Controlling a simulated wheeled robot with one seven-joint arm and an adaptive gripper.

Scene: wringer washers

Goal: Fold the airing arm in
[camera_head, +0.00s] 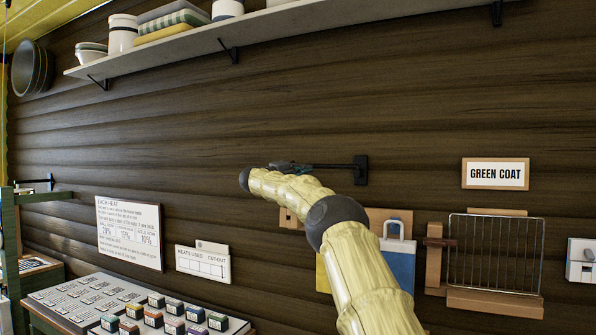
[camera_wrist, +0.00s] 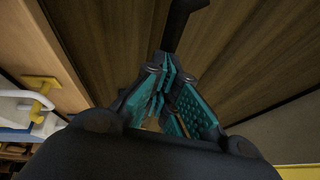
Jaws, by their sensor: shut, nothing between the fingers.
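The airing arm (camera_head: 335,166) is a thin dark bar on a black wall bracket (camera_head: 361,170) in the middle of the plank wall. In the head view it runs left from the bracket towards my gripper (camera_head: 290,168). In the wrist view, a dark bar with a bent end (camera_wrist: 183,18) shows at the top, just beyond my gripper's teal-padded fingers (camera_wrist: 168,62). My gripper is shut with nothing held. It is close to the bar's left part. I cannot tell whether they touch, and the bar's left end is hidden.
A shelf (camera_head: 190,52) with crocks and folded cloths runs above. A "GREEN COAT" sign (camera_head: 496,174), a wire rack (camera_head: 496,253) and a blue bag (camera_head: 398,262) are at right. A panel with coloured blocks (camera_head: 130,305) is lower left. Another dark wall bracket (camera_head: 50,182) is far left.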

